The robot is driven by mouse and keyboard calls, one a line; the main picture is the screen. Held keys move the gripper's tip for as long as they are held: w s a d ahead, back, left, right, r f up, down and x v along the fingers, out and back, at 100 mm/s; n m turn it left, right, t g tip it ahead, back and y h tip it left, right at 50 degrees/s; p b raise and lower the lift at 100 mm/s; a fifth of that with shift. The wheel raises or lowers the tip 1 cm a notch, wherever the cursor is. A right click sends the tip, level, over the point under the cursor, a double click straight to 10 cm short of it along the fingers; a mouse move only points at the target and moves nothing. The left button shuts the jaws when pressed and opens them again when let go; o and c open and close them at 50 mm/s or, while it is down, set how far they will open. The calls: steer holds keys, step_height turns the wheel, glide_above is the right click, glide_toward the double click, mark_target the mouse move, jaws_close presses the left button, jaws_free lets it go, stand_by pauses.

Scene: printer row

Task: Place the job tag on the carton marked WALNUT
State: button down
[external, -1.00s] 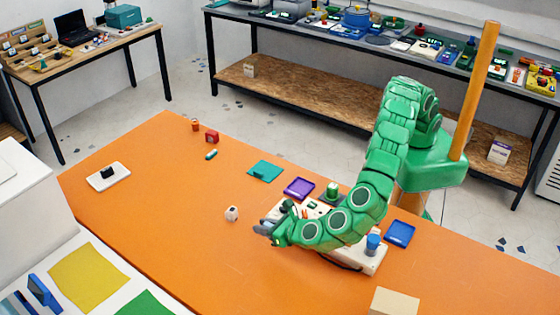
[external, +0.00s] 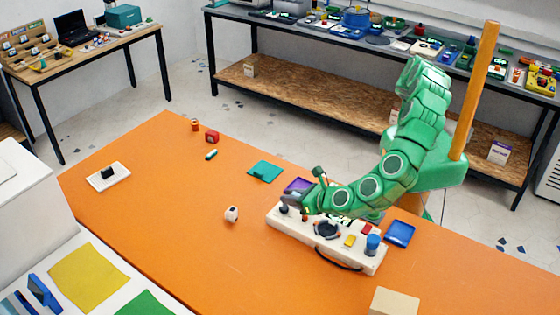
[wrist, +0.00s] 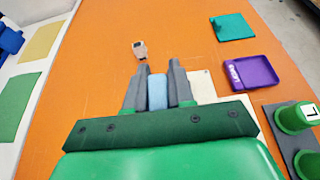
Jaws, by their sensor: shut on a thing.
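My gripper (wrist: 158,82) is shut on a light blue piece (wrist: 157,93) in the wrist view. I cannot tell whether this piece is the job tag. In the external view my gripper (external: 296,203) is over the left end of a cream panel board (external: 352,254), and the held piece cannot be made out. No WALNUT marking is readable. Small pale cartons stand on the rear lower shelf, one at the right (external: 499,152) and one at the left (external: 249,70). A plain tan box (external: 395,302) is at the orange table's front edge.
A small white block with a dark face (external: 231,214) sits left of the board. A purple tray (external: 298,186), teal mat (external: 265,171) and blue tray (external: 399,233) lie around the board. The orange table (external: 190,235) is largely clear at left.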

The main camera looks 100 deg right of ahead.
steer(key=shift+s+d+r, duration=0.25)
steer(key=shift+s, duration=0.2)
